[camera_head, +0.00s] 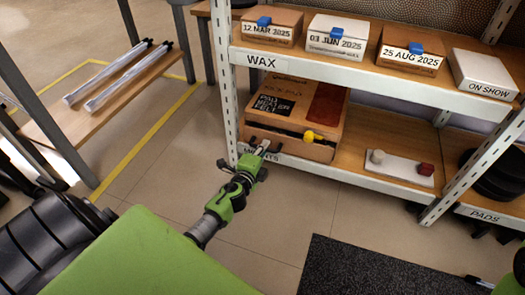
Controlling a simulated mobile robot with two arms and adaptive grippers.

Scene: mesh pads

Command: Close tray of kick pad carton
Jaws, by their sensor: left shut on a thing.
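The kick pad carton (318,93) is a brown box with a black felt label and a dark red patch on top. It sits at the left end of the lower shelf. Its tray (300,150) shows at the front, below a dark gap. A yellow knob (309,135) stands out at this front. My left gripper (263,148) reaches up from below and is shut at the left part of the tray front; its exact hold is small in view. My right gripper (477,281) shows only partly at the bottom right, far from the carton.
A shelf post (224,80) stands close left of my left gripper. A white board (402,167) with two small blocks lies right of the carton. Dated boxes (337,36) stand on the upper shelf. A dark mat (370,270) lies on the floor; floor before the shelf is clear.

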